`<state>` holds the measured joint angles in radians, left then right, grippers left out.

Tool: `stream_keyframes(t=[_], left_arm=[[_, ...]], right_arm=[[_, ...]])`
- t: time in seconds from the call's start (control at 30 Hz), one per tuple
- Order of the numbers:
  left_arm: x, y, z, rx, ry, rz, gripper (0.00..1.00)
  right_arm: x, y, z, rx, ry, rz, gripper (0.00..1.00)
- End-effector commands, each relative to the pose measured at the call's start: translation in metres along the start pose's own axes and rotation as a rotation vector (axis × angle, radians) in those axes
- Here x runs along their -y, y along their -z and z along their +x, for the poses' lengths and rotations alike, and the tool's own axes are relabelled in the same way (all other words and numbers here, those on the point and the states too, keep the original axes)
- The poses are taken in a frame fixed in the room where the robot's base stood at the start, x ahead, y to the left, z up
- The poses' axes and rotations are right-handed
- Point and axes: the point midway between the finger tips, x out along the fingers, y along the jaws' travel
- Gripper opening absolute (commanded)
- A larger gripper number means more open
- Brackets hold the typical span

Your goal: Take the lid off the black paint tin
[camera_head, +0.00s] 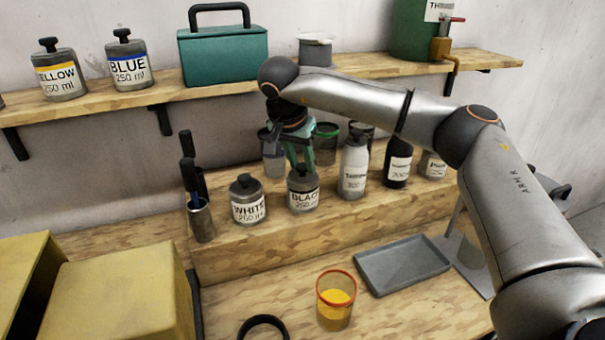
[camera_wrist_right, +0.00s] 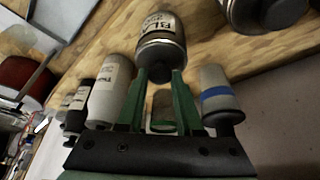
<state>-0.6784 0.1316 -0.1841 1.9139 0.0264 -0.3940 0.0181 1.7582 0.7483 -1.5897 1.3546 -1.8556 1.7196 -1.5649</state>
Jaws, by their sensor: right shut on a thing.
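The black paint tin (camera_head: 303,198) is a small grey tin with a white "BLACK" label, standing upright on the wooden step right of the white paint tin (camera_head: 247,205). My right gripper (camera_head: 301,168) reaches down over it from above, its green fingers at the tin's top. In the right wrist view, the fingers (camera_wrist_right: 160,80) are closed on either side of the dark lid knob (camera_wrist_right: 160,72), with the labelled tin (camera_wrist_right: 160,25) beyond. The lid appears to sit on the tin; its seam is hard to make out. My left gripper is not in view.
A thinner bottle (camera_head: 354,172) and a dark bottle (camera_head: 397,165) stand to the right, with glass jars behind the gripper. A brush holder (camera_head: 202,222) stands left. A grey tray (camera_head: 402,266) and a cup of yellow paint (camera_head: 335,305) are on the lower bench.

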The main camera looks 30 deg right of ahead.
Motion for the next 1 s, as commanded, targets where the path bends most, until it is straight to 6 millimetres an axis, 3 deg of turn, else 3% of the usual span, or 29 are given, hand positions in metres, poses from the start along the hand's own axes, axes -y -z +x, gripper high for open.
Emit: stream_keyframes(t=[0.33,0.53,0.67,0.9,1.0], left_arm=[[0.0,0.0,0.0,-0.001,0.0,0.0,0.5],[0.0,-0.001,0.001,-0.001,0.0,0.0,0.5],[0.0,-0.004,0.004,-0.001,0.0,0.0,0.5],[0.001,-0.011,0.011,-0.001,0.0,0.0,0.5],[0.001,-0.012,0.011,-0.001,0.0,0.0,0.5]], right_arm=[[0.0,0.001,-0.002,-0.001,0.001,0.0,0.0],[0.001,0.007,-0.018,-0.001,0.003,0.001,0.0],[-0.004,0.01,-0.039,-0.001,0.004,0.0,0.0],[-0.035,0.0,-0.1,-0.004,0.007,-0.001,0.0],[-0.053,-0.013,-0.117,-0.006,0.004,-0.003,0.0]])
